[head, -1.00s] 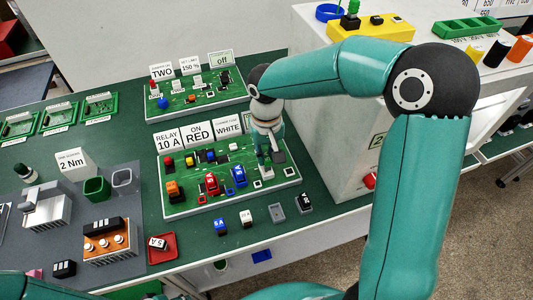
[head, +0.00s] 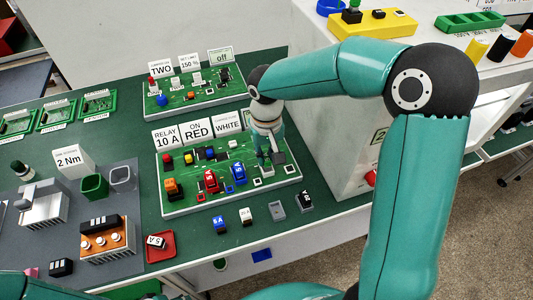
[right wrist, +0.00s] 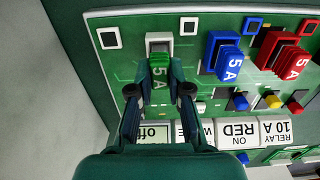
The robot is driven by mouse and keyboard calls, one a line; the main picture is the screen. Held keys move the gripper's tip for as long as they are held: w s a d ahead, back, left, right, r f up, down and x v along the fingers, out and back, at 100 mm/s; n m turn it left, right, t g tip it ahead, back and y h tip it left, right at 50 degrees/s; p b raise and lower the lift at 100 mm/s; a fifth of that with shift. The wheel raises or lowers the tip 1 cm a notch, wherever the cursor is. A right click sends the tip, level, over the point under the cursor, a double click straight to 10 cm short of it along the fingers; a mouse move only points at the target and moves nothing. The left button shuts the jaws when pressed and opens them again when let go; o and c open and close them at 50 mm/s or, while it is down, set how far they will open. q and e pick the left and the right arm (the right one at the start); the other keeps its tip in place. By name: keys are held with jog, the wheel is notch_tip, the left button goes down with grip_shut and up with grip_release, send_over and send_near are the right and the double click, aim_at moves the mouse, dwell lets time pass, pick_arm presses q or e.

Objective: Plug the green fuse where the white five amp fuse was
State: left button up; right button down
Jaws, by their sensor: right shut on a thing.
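My right gripper (right wrist: 159,90) is shut on the green fuse (right wrist: 158,72), marked 5 A, in the right wrist view. The fuse is over a pale socket (right wrist: 159,40) at the end of the fuse row; I cannot tell whether it is fully seated. In the head view my right gripper (head: 272,160) is low over the right part of the near green board (head: 215,203), hiding most of the fuse. A white fuse (head: 156,241) marked 5 A lies in the red tray (head: 168,254). My left gripper is out of view.
Blue (right wrist: 226,60) and red fuses (right wrist: 290,62) stand beside the green one. Spare blue (head: 219,224), white (head: 245,216), grey (head: 277,210) and black parts (head: 305,200) lie along the table's front. Label cards (head: 197,132) stand behind the board. A white cabinet (head: 330,140) rises at right.

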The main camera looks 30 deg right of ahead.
aim_at(266, 156)
jog(key=shift+f+b, duration=0.35)
jog(key=shift+f, duration=0.15)
jog(key=c, duration=1)
grip_release()
jog(key=shift+r, duration=0.1)
notch_tip(266, 156, up, 12)
jog(key=shift+f, duration=0.1)
jog(key=shift+f, duration=0.1)
